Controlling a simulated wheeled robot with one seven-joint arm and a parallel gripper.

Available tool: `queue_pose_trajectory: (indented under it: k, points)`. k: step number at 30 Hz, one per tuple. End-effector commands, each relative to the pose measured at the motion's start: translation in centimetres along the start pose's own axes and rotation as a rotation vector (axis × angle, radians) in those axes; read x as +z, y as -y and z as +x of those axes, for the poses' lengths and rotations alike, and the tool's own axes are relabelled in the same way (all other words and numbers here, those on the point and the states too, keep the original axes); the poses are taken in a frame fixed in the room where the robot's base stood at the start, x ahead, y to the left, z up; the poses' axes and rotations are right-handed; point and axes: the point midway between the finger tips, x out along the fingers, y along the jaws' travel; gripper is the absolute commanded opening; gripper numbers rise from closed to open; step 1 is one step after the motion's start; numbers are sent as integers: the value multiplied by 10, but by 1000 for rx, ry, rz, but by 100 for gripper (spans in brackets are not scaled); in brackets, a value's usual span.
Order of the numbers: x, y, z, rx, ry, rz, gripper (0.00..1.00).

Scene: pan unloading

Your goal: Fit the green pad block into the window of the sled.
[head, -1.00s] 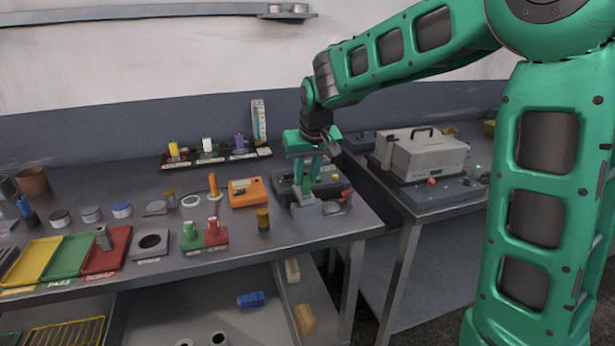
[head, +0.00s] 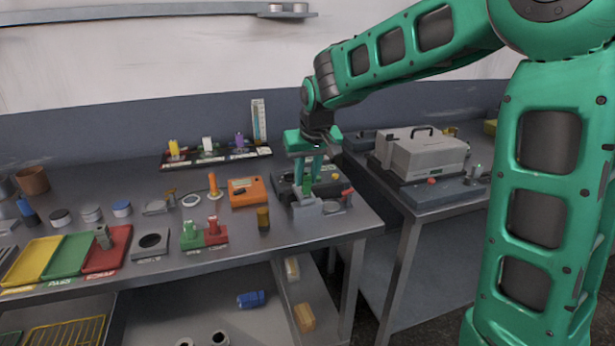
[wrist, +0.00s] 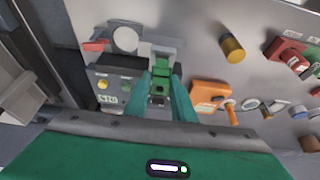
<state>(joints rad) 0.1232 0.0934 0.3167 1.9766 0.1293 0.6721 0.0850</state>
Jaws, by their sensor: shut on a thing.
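The green pad block (head: 307,187) is between the fingertips of my gripper (head: 307,184), which is shut on it. The block also shows in the wrist view (wrist: 161,68), between the two teal fingers (wrist: 160,90). The grey sled (head: 309,209) is on the tester at the right end of the bench, right below the block. It shows in the wrist view as a pale grey piece (wrist: 160,50) by the block. The fingers and block cover its window, so I cannot tell whether the block is in it or just above it.
A lever with a red end (head: 347,192) stands close right of the sled. An orange meter (head: 247,191) and a dark brass cylinder (head: 263,218) are to the left. The bench's right edge is near, with a gap before the second table.

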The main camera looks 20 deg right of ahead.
Motion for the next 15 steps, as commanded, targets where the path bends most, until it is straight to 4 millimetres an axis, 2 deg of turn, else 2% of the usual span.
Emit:
queue_pose_trajectory:
  k: [15]
  points:
    - [2,0,5,0,0,0,0]
